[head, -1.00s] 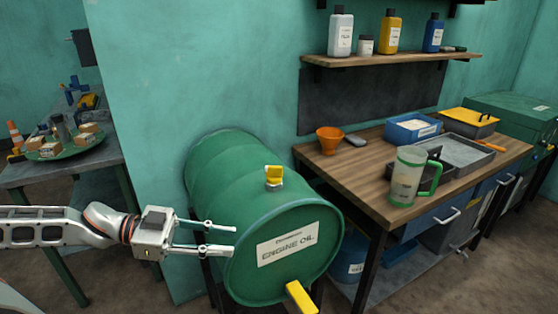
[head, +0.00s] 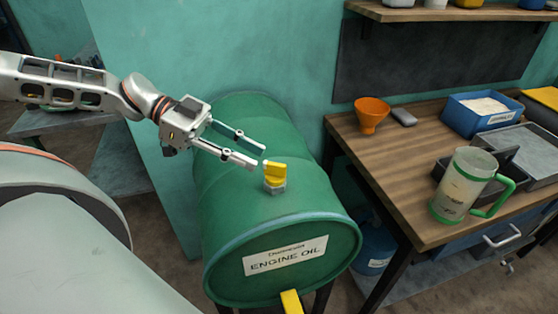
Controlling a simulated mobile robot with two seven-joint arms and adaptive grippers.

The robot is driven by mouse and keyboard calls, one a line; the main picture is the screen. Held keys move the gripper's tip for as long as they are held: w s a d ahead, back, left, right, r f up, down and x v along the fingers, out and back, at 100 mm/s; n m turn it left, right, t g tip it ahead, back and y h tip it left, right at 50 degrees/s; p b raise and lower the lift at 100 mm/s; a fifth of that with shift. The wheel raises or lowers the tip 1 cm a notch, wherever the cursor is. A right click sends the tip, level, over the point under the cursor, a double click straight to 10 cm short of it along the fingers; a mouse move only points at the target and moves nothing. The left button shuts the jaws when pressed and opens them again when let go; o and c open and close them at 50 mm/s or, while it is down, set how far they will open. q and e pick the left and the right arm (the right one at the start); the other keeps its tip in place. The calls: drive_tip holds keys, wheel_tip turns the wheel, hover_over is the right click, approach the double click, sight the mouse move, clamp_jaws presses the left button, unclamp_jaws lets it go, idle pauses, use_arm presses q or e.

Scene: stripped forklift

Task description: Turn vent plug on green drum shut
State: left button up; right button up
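The green drum (head: 310,205) lies on its side on a dark stand, with an "ENGINE OIL" label on its front end. The yellow vent plug (head: 275,173) sits on a grey metal fitting on top of the drum. My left gripper (head: 261,157) is over the drum, its two fingers apart and empty. Its fingertips are just left of the plug and point toward it; I cannot tell whether they touch it. A yellow tap (head: 291,302) is at the drum's lower front, cut off by the picture edge. My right gripper is not in view.
A wooden workbench (head: 400,165) stands right of the drum, with an orange funnel (head: 371,114), a green-handled jug (head: 464,184) and a blue bin (head: 481,113). A shelf (head: 440,12) hangs above it. The teal wall (head: 210,50) is close behind the drum.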

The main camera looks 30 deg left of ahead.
sight(275, 163)
use_arm(q)
drive_tip(key=b+x, duration=0.1)
drive_tip(key=x, duration=0.3)
drive_tip(key=shift+f, duration=0.2)
drive_tip(key=shift+w+d+f+b, duration=0.15)
drive_tip(key=shift+d+f+b, duration=0.1)
drive_tip(key=shift+d+b, duration=0.25)
drive_tip(key=shift+w+d+f, duration=0.1)
drive_tip(key=shift+w+d, duration=0.1)
drive_tip(key=shift+d, duration=0.35)
clamp_jaws()
